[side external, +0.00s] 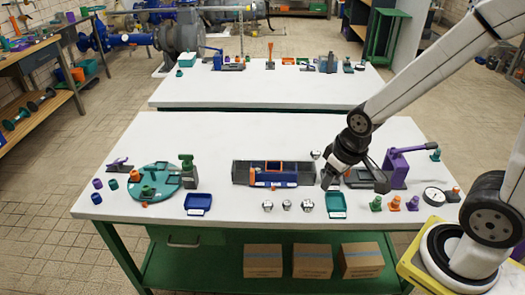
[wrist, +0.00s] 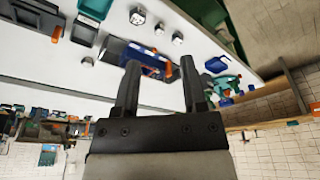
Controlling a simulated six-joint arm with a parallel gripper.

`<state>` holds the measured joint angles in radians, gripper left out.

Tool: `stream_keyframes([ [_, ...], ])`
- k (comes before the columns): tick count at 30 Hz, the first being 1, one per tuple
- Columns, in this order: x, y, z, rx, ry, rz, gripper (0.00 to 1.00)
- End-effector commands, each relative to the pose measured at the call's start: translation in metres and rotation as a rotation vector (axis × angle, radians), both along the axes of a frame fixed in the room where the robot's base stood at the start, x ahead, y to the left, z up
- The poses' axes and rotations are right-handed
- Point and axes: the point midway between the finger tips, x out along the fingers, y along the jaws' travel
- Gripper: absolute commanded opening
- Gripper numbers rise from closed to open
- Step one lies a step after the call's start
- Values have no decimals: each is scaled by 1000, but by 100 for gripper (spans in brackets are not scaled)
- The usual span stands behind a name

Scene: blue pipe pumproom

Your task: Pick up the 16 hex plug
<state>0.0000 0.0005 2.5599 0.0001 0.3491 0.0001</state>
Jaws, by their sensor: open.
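Three silver hex plugs (side external: 267,205), (side external: 286,204) and (side external: 307,205) stand in a row near the front edge of the near table. They also show at the top of the wrist view (wrist: 137,16), (wrist: 159,28), (wrist: 177,37). A fourth silver piece (side external: 315,155) sits behind the blue fixture. I cannot read sizes, so which one is the 16 is unclear. My gripper (side external: 354,183) is open and empty above the table, right of and behind the row. In the wrist view its two fingers (wrist: 158,75) stand apart with nothing held between them.
A blue fixture (side external: 278,174) with orange parts lies behind the plugs. A teal tray (side external: 336,204) and a blue tray (side external: 198,202) flank the row. A purple press (side external: 397,168) stands right of my gripper. A green turntable (side external: 154,183) is at left.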

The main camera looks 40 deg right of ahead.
Motion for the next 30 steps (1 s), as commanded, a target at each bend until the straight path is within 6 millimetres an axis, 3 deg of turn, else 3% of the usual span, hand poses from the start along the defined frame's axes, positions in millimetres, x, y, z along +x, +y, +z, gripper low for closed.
stream_keyframes([
  [11, 22, 8, -22, 23, -79, -31, 54],
  [21, 61, 20, -70, 48, -266, -114, 54],
  [30, 81, 22, -110, 34, -444, -188, 54],
])
